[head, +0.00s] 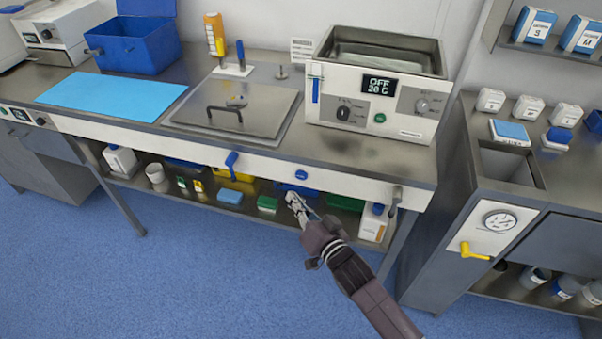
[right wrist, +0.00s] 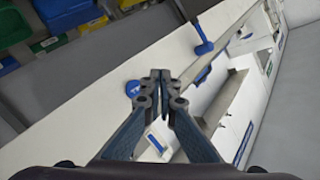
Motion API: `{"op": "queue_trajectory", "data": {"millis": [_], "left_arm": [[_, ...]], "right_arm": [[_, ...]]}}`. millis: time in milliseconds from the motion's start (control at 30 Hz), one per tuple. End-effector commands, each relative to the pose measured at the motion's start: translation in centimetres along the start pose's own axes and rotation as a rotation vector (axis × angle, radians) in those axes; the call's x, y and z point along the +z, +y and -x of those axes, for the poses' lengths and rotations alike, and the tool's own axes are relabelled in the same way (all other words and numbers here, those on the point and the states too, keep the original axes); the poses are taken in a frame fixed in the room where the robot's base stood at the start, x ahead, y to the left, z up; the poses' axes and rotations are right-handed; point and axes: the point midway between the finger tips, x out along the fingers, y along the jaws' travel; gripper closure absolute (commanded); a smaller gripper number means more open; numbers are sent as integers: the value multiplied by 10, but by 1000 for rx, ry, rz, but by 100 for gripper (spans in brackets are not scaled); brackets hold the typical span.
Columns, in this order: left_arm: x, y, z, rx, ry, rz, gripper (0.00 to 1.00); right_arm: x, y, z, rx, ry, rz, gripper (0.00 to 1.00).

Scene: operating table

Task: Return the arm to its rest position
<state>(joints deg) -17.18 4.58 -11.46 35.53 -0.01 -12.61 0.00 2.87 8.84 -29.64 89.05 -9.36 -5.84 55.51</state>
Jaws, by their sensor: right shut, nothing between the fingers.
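My right gripper (head: 299,204) is in front of the long workbench (head: 330,148), below its top edge. It appears in front of the lower shelf in the head view. In the right wrist view its fingers (right wrist: 160,78) are closed together with nothing between them. A round blue button (right wrist: 133,88) on the white front panel shows just beside the fingertips in that view; I cannot tell whether they touch. The same button (head: 301,174) shows above the gripper in the head view. My left gripper is not in view.
A water bath (head: 376,85) reading "OFF 20 C" stands on the bench. A blue lever (head: 231,160) sticks out of the front panel. The shelf below holds several boxes and bottles. A cabinet with a yellow handle (head: 474,250) stands at the right. The blue floor (head: 190,270) in front is clear.

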Motion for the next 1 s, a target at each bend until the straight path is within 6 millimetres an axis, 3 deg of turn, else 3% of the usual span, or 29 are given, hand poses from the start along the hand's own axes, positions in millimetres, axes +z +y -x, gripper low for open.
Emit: {"op": "queue_trajectory", "data": {"millis": [533, 633, 767, 867, 1000], "left_arm": [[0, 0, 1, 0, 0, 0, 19], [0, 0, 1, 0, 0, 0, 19], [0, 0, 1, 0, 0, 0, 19], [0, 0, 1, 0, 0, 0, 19], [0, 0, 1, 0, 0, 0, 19]], "right_arm": [[2, -2, 3, 0, 1, 0, 100], [7, 5, 4, 13, -8, 5, 100], [40, 42, 12, 85, -64, 38, 100], [84, 91, 29, 178, -144, 82, 100], [155, 162, 72, 309, -288, 156, 100]]}}
